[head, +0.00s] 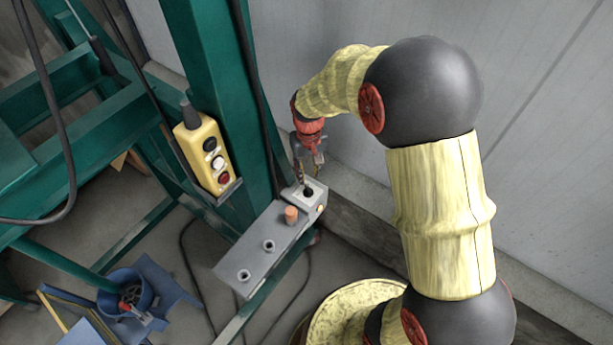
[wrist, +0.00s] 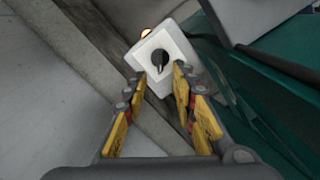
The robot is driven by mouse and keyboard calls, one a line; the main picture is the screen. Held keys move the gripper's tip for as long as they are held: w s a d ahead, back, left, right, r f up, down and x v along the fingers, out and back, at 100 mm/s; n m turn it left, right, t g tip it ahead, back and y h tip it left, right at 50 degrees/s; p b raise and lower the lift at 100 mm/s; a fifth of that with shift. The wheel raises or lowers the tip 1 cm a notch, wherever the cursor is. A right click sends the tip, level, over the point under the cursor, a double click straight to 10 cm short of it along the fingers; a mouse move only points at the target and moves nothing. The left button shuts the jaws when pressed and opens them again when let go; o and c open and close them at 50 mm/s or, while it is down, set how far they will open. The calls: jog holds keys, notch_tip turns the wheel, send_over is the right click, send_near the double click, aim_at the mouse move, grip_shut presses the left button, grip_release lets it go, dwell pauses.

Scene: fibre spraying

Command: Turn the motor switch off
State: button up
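The motor switch appears to be the black rotary knob (head: 308,191) on a small pale box (head: 297,197) at the upper right end of a grey panel. In the wrist view the knob (wrist: 159,62) sits on the box's white face (wrist: 176,46), with its grip bar close to lengthwise in the picture. My gripper (head: 309,164) is just above the box in the head view. In the wrist view my gripper (wrist: 160,88) is open, with its yellow-padded fingers spread either side of the knob's line. Nothing is between them. I cannot tell whether a fingertip touches the knob.
The grey panel (head: 250,252) carries an orange knob (head: 291,214) and two dark-centred fittings. A lit lamp (wrist: 146,33) is on the box's side. A yellow button pendant (head: 205,155) hangs on the green frame (head: 215,70). A grey wall (head: 540,110) stands behind my arm.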

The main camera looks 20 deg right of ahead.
aim_at(308, 188)
jog(key=shift+s+f, duration=0.15)
jog(key=shift+f, duration=0.45)
jog(key=shift+f+b, duration=0.65)
jog(key=shift+f, duration=2.55)
grip_shut()
